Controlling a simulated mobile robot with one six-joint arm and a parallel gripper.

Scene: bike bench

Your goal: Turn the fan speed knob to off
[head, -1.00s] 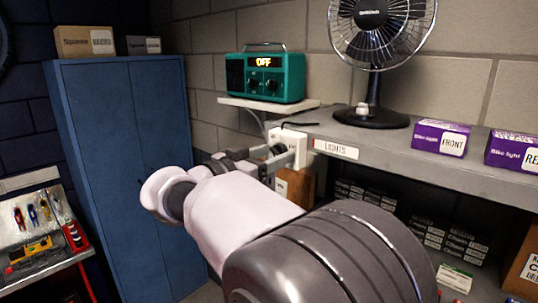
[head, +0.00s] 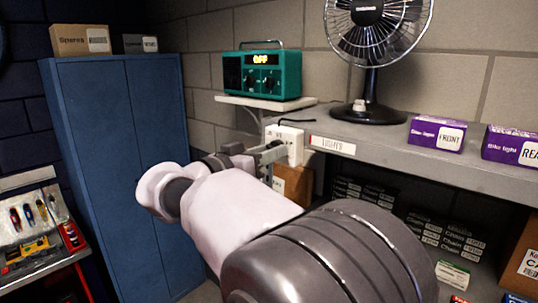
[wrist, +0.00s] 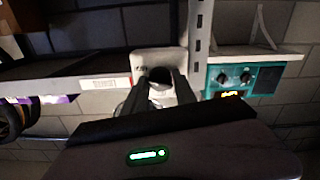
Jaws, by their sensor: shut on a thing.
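A white control box (head: 291,136) is mounted at the left end of the shelf, below the radio. It carries a dark round knob (wrist: 160,75), seen between my fingers in the wrist view; its pointer and markings are too dim to read. My gripper (head: 268,154) reaches it from the left and is shut on this knob, its fingers at either side. The fan (head: 367,20) stands on the shelf to the right; a small pale knob (head: 359,105) shows on its base, away from my gripper. In the head view my fingers hide the dark knob.
A teal radio (head: 262,74) with a lit display stands on a small shelf (head: 266,104) above the box. Purple bike light boxes (head: 437,134) lie on the main shelf (head: 390,150). A blue cabinet (head: 115,170) stands left. A brown box (head: 292,184) sits below the control box.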

